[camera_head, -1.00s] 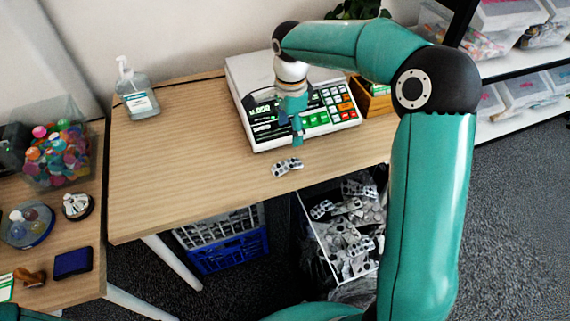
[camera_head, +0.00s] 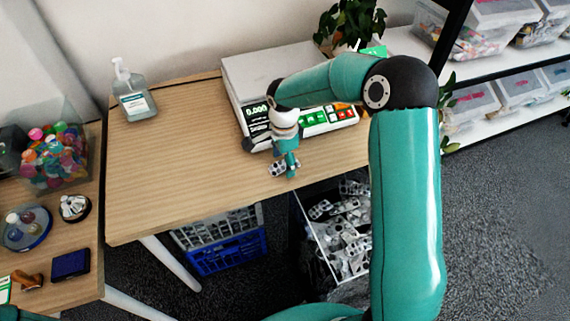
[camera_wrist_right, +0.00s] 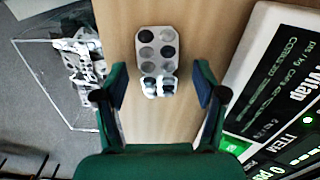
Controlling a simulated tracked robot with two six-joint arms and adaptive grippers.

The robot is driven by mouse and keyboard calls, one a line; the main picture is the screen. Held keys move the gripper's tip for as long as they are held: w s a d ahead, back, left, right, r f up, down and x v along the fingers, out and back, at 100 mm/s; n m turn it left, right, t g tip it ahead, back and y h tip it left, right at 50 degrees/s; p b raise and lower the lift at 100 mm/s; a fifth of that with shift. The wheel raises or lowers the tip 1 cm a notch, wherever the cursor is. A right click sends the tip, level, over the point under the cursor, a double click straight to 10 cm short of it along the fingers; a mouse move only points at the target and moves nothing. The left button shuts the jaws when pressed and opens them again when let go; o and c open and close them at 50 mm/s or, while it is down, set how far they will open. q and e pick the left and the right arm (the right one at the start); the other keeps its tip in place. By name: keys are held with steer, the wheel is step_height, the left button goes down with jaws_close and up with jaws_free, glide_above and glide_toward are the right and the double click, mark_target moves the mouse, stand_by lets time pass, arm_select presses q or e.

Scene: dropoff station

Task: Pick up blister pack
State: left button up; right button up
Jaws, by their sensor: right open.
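The blister pack (camera_head: 279,168) is a small grey pack with round dark cavities, lying on the wooden table near its front edge. In the wrist view the blister pack (camera_wrist_right: 157,52) lies ahead, centred between the open fingers. My right gripper (camera_head: 291,173) hangs just above it and partly hides it in the head view. In the wrist view my right gripper (camera_wrist_right: 161,84) is open and empty, with a finger on each side of the pack's near end. My left gripper is not in view.
A white scale with a green display and keys (camera_head: 238,75) stands behind the gripper. A sanitizer bottle (camera_head: 135,95) stands at the table's back left. A bin of blister packs (camera_head: 325,238) sits below the front edge.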

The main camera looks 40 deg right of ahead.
steer(key=shift+s, duration=0.1)
steer(key=shift+s, duration=0.15)
steer(key=c, duration=0.8)
steer(key=shift+o, duration=0.2)
steer(key=shift+r, duration=0.2)
